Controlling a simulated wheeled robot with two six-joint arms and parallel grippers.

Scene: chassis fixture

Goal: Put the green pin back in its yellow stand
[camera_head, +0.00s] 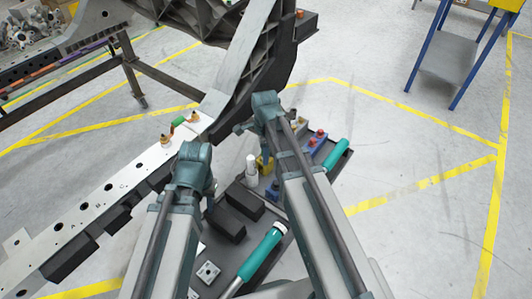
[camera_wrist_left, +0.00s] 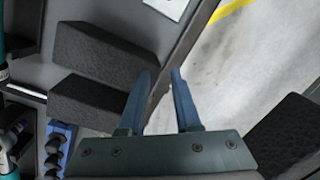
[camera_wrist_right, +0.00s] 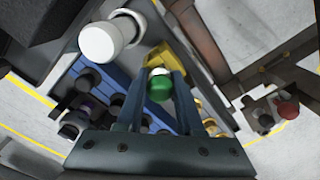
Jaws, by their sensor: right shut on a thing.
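My right gripper (camera_wrist_right: 157,78) is shut on a green pin (camera_wrist_right: 160,88), which has a pale end. The yellow stand (camera_wrist_right: 167,55) lies just beyond the pin in the right wrist view. I cannot tell whether the pin touches the stand or is in it. In the head view the yellow stand (camera_head: 264,163) shows on the dark tray, partly hidden by my right arm, and the held pin is hidden. My left gripper (camera_wrist_left: 161,75) is open and empty, with dark blocks (camera_wrist_left: 100,52) to its left in its wrist view.
A white cylinder (camera_head: 251,168) stands close beside the yellow stand. The tray also holds teal-handled tools (camera_head: 262,253), dark blocks (camera_head: 226,220) and blue holders (camera_head: 321,150). A pale perforated rail (camera_head: 85,212) runs at left, with a small green piece (camera_head: 178,121) on it.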

